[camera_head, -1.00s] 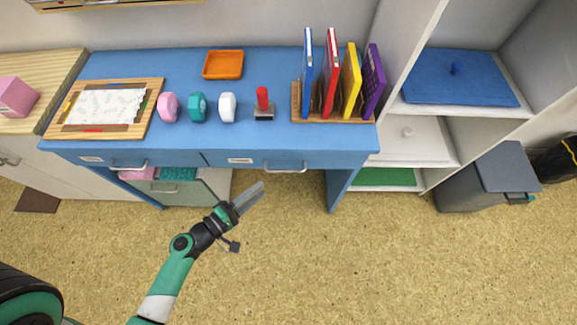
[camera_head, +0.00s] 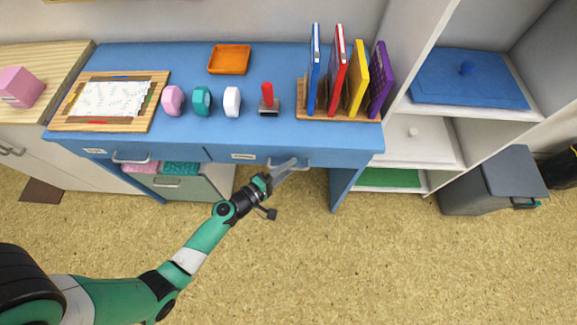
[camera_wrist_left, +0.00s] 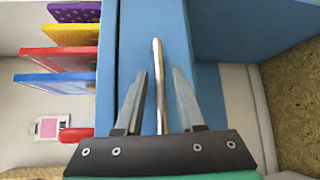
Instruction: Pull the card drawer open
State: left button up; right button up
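The blue desk has two front drawers, both closed; their small labels are too small to read. My left gripper (camera_head: 287,167) is at the right drawer (camera_head: 220,155), at its metal bar handle (camera_head: 303,164). In the left wrist view my left gripper (camera_wrist_left: 160,75) is open, one finger on each side of the handle (camera_wrist_left: 158,60), with gaps on both sides. The left drawer (camera_head: 180,151) has its own handle (camera_head: 131,159). My right gripper is not in view.
On the desk (camera_head: 190,65) stand an orange tray (camera_head: 229,58), several small coloured items, a red-handled stamp (camera_head: 267,98) and upright binders in a wooden rack (camera_head: 310,112). A grey bin (camera_head: 490,185) stands at the right. The floor before the desk is clear.

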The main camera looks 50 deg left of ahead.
pick_arm(q)
grip_shut()
dwell(1.2)
